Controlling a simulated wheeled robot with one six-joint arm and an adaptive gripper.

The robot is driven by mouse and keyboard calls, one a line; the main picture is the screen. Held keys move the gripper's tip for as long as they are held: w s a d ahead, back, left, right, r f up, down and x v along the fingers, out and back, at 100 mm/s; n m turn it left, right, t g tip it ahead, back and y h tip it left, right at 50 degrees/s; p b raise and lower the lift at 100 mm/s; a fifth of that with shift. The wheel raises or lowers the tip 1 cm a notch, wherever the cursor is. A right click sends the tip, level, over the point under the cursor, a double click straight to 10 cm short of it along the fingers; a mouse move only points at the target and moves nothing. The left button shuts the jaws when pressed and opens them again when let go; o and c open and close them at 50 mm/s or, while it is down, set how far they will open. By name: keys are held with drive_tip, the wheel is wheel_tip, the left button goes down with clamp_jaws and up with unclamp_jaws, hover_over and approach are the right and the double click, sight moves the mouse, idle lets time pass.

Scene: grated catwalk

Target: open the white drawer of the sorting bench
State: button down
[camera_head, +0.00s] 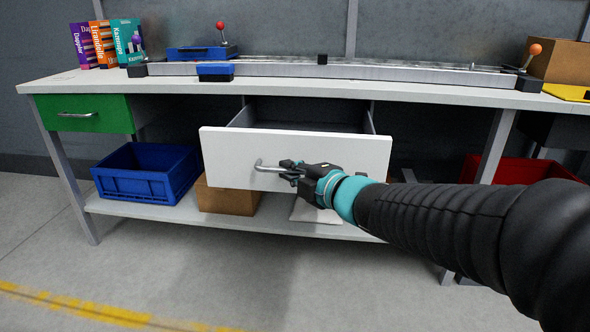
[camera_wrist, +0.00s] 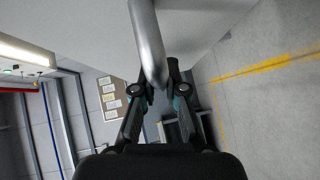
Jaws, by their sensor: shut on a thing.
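The white drawer (camera_head: 345,158) of the sorting bench (camera_head: 440,92) stands pulled out, with its grey side walls and part of its inside showing behind the front. Its metal bar handle (camera_head: 262,166) is on the drawer front. My gripper (camera_head: 290,171) is at the handle, shut on it, reaching in from the right. In the wrist view the handle (camera_wrist: 147,40) runs down between the fingers of my gripper (camera_wrist: 160,95). The fingers hide part of the handle in the head view.
A green drawer (camera_head: 85,122) at the left is shut. A blue crate (camera_head: 148,178) and a cardboard box (camera_head: 225,198) stand on the lower shelf (camera_head: 120,208). A red bin (camera_head: 510,170) is at the right. The floor (camera_head: 190,275) in front is clear.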

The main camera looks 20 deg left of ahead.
drive_tip(key=c, duration=1.2)
unclamp_jaws()
drive_tip(key=v, duration=1.2)
drive_tip(key=shift+w, duration=0.1)
